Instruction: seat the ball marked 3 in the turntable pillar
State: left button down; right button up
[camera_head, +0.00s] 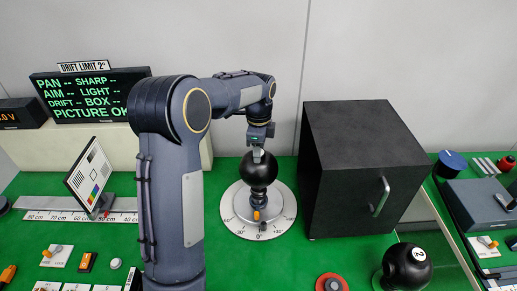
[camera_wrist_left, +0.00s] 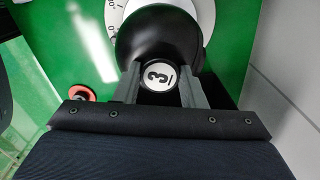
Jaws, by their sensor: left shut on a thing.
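The black ball marked 3 (camera_head: 259,170) is at the top of the turntable pillar (camera_head: 258,198), in line with it. I cannot tell whether it is fully down in the pillar. My left gripper (camera_head: 258,153) reaches down from above and is shut on the ball's upper part. In the left wrist view the ball (camera_wrist_left: 160,40) shows its white 3 label between the two fingers (camera_wrist_left: 158,85). The pillar stands on a white round turntable (camera_head: 283,210) with a degree scale. My right gripper is not in view.
A large black box (camera_head: 345,160) with a handle stands close to the right of the turntable. A black ball marked 2 (camera_head: 405,270) sits at the front right. A test chart (camera_head: 90,175) stands on a ruler at left. A monitor (camera_head: 90,95) reads "PICTURE OK".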

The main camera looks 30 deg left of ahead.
pick_arm(q)
jog(key=shift+f+b, duration=0.65)
jog(key=shift+f, duration=0.35)
jog(key=c, duration=0.8)
grip_release()
jog(key=shift+c, duration=0.2)
notch_tip(320, 180, up, 8)
jog(key=shift+f+b, duration=0.2)
jog(key=shift+b, duration=0.15)
jog(key=shift+r, duration=0.15)
